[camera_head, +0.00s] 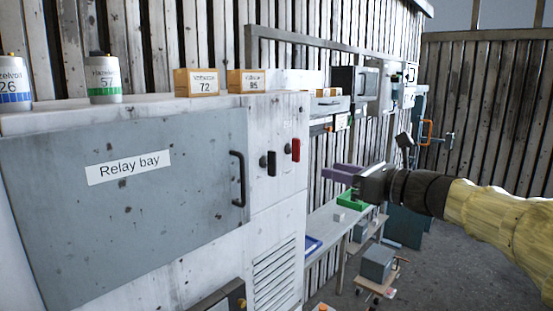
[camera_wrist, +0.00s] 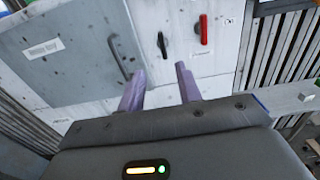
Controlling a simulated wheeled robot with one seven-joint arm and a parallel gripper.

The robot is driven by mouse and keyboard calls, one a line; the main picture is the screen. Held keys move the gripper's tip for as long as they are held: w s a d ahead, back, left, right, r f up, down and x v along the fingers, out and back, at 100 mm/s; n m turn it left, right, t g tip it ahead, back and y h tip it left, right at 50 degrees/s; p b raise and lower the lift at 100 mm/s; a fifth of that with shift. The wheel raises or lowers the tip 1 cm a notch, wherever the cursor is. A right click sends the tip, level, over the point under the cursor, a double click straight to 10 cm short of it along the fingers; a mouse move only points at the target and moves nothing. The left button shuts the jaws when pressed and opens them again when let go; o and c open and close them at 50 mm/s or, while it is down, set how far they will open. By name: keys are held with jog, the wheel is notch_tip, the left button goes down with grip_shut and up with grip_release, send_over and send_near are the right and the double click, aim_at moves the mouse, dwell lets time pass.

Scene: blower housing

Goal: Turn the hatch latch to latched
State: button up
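The grey hatch door marked "Relay bay" (camera_head: 125,205) looks shut on the white cabinet, with a black bar handle (camera_head: 238,179) at its right edge. Right of it are a black lever (camera_head: 268,164) and a red lever (camera_head: 295,150), both roughly upright; I cannot tell for sure which is the hatch latch. The wrist view also shows the black lever (camera_wrist: 162,45) and the red lever (camera_wrist: 204,29). My gripper (camera_head: 328,173) is in front of the cabinet, to the right of the levers in the head view. Its purple fingers (camera_wrist: 160,68) are apart and empty, not touching either lever.
Jars (camera_head: 104,80) and orange boxes (camera_head: 196,82) stand on the cabinet top. A vented panel (camera_head: 274,275) is below the levers. A bench (camera_head: 325,225) with a green bin (camera_head: 352,201) stands beyond the cabinet. The space directly before the levers looks clear.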

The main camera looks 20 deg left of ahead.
aim_at(275, 157)
jog(key=shift+w, duration=0.1)
jog(key=p+x, duration=0.7)
jog(key=x, duration=0.9)
jog(key=shift+w+a+p, duration=0.15)
jog(key=shift+a+p, duration=0.15)
jog(key=shift+a, duration=0.05)
jog(key=shift+w+a, duration=0.25)
jog(key=shift+s, duration=0.2)
grip_shut()
